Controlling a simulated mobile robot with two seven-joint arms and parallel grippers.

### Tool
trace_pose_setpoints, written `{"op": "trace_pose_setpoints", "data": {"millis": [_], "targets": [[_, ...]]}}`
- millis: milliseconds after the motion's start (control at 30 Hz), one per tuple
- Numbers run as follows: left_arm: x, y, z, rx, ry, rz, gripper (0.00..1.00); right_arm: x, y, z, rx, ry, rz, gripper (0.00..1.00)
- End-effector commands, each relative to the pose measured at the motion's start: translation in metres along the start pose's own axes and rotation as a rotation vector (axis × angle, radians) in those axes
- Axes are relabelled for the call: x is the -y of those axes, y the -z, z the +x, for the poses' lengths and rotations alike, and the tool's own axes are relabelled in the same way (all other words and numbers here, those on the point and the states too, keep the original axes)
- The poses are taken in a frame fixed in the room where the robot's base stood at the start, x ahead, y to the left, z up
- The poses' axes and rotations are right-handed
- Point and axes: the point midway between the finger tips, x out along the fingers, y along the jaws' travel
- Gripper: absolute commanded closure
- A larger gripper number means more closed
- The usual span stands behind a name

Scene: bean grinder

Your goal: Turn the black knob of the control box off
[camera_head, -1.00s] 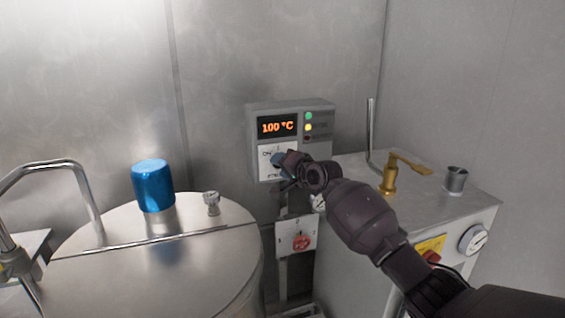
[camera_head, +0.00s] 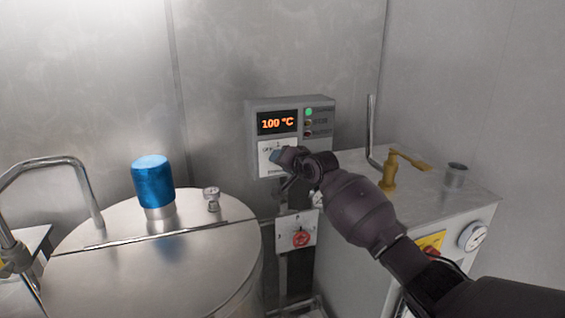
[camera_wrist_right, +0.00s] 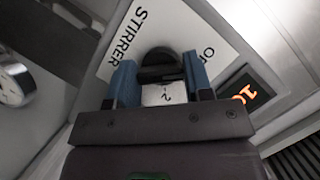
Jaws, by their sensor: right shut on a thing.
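The grey control box (camera_head: 253,130) hangs on the back wall, with an orange display (camera_head: 277,122) reading 100 °C. Its white label plate (camera_head: 265,165) is partly covered by my right gripper (camera_head: 285,156). In the right wrist view the black knob (camera_wrist_right: 160,66) sits between the blue fingertips of my right gripper (camera_wrist_right: 161,80), which is shut on it. The plate (camera_wrist_right: 128,35) there shows "STIRRER", part of "OFF" and a "2". The knob is hidden behind the gripper in the head view. My left gripper is not in view.
A steel vessel (camera_head: 120,275) with a blue cap (camera_head: 153,182) stands at left. A steel cabinet (camera_head: 440,195) with a brass tap (camera_head: 392,172) and a gauge stands at right. A red switch (camera_head: 301,238) sits below the control box. The green light (camera_head: 309,112) is lit.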

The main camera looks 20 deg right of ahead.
Motion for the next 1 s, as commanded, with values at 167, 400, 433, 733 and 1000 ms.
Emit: {"op": "trace_pose_setpoints", "data": {"millis": [167, 400, 433, 733, 1000], "targets": [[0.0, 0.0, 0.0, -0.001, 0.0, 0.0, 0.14, -0.001, 0.0, 0.0, 0.001, -0.002, -0.002, 0.3], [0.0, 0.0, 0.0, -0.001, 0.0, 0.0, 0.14, 0.0, 0.0, 0.0, 0.0, -0.001, -0.001, 0.28], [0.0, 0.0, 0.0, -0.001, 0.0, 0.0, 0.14, 0.0, 0.0, 0.0, 0.0, 0.0, -0.001, 0.28], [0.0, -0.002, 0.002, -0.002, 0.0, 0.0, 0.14, -0.001, -0.001, -0.019, 0.001, 0.0, -0.001, 0.28], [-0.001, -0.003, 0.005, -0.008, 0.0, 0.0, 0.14, -0.001, -0.001, -0.059, -0.001, 0.0, -0.002, 0.28]]}}
